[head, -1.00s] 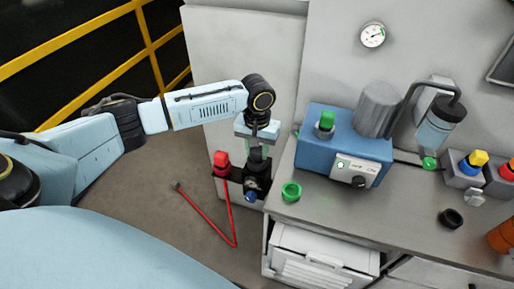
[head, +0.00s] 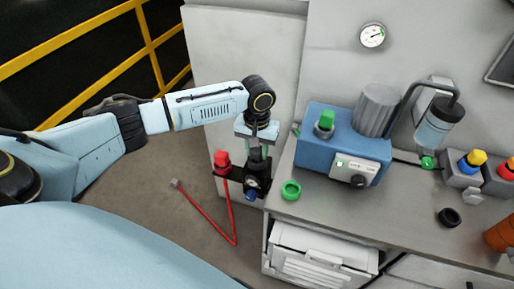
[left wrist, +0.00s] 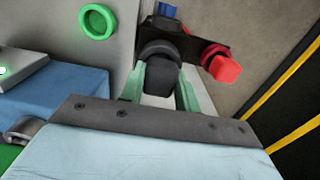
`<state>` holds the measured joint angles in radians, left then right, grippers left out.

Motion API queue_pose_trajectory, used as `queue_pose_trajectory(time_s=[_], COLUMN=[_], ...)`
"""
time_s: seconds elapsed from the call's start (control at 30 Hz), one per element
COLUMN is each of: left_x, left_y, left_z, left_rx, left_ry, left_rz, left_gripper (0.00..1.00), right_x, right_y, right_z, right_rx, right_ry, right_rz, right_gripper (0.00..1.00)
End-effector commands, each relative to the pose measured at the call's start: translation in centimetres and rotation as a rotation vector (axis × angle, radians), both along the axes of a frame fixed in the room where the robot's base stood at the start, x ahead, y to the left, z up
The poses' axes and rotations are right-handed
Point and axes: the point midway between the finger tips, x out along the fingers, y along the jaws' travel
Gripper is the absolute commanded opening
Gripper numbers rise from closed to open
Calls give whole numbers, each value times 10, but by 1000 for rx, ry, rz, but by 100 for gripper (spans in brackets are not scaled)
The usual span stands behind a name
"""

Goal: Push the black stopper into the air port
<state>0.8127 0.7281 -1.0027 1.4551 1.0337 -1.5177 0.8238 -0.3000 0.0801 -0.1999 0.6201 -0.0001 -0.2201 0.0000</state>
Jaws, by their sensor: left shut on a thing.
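My left gripper (head: 257,151) points down at the bench's left edge, its green fingers shut on the black stopper (head: 255,154). In the left wrist view the stopper (left wrist: 162,76) sits between the two fingers (left wrist: 161,92), with a dark round rim just beyond it. Below it in the head view is the black air port fitting (head: 256,182), with a blue knob (head: 250,195) at its lower end. The stopper is lined up over this fitting; whether it touches or enters the port I cannot tell. My right gripper is not in view.
A red cap (head: 221,158) stands beside the fitting, with a red hose (head: 204,214) below. A green ring (head: 291,190) lies on the bench (head: 350,207) to the right. The blue machine (head: 325,146) stands behind it. A black ring (head: 449,217) lies further right.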

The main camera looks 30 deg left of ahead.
Motion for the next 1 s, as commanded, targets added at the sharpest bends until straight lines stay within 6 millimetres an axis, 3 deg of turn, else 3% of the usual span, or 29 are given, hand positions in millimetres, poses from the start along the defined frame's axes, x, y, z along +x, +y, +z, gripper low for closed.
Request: queue_pose_trajectory(time_s=[1.0], left_x=[0], left_y=[0], left_z=[-1], left_rx=[-1], left_ry=[-1], left_rz=[-1], left_gripper=[6], right_x=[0], right_y=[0], right_z=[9], right_rx=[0], right_ry=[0], right_rz=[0], right_gripper=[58])
